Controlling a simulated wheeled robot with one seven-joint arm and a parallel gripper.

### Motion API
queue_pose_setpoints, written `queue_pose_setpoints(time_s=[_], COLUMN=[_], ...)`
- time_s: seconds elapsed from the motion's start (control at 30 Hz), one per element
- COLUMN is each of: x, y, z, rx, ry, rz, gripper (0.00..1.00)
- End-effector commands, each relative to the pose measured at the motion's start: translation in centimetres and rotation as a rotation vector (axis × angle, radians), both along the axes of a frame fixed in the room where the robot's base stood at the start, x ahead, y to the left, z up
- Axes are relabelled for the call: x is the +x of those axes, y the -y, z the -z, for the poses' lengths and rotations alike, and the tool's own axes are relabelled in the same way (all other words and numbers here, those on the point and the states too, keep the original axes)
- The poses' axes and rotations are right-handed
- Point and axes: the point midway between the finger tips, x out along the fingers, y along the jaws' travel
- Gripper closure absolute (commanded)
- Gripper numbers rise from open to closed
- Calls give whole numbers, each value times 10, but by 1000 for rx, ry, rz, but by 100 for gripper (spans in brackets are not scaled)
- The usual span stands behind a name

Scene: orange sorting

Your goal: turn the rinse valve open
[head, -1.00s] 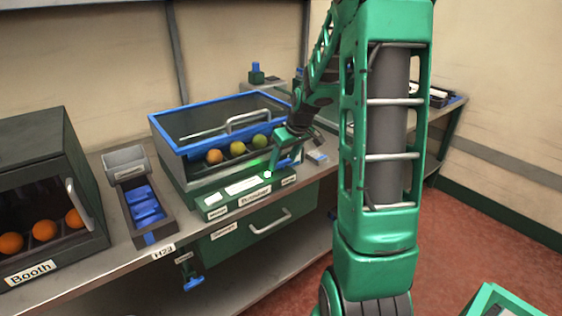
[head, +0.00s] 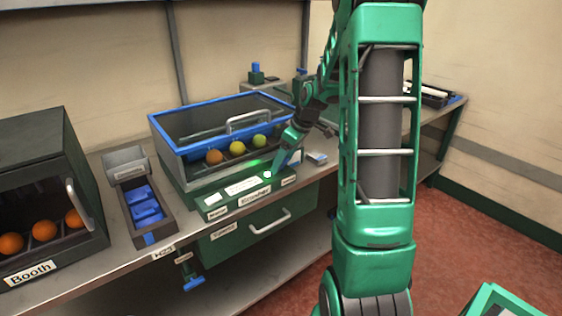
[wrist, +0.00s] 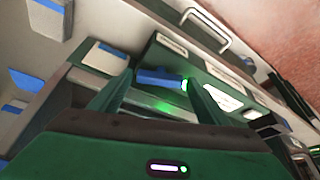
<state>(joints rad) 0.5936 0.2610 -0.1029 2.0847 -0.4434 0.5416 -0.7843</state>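A blue bar-shaped handle (wrist: 158,78) on the front panel of the green-based machine shows between my fingers in the wrist view. It lies crosswise, with a bright green-white light at its right end. I take it for the rinse valve, but its label is not readable. My gripper (wrist: 157,98) is open, its two green fingers spread on either side of the handle. I cannot tell whether they touch it. In the head view my gripper (head: 279,164) reaches down to the right part of the panel, beside the light (head: 267,174), and largely hides the handle.
The machine's blue-rimmed bin (head: 172,150) holds an orange, a yellow and a green fruit. A drawer with a bar handle (head: 270,222) is below. A blue T-shaped handle (head: 193,282) hangs under the counter. The booth (head: 55,150) with oranges stands left. A green-rimmed crate (head: 484,300) is lower right.

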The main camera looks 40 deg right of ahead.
Motion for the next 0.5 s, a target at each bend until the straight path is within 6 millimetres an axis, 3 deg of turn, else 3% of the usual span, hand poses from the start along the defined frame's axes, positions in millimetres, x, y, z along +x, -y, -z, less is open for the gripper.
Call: queue_pose_setpoints(time_s=[0.33, 0.5], x=[0, -4], y=[2, 5], z=[-1, -15], rx=[-2, -5], ry=[2, 4], rz=[3, 6], gripper=[25, 25])
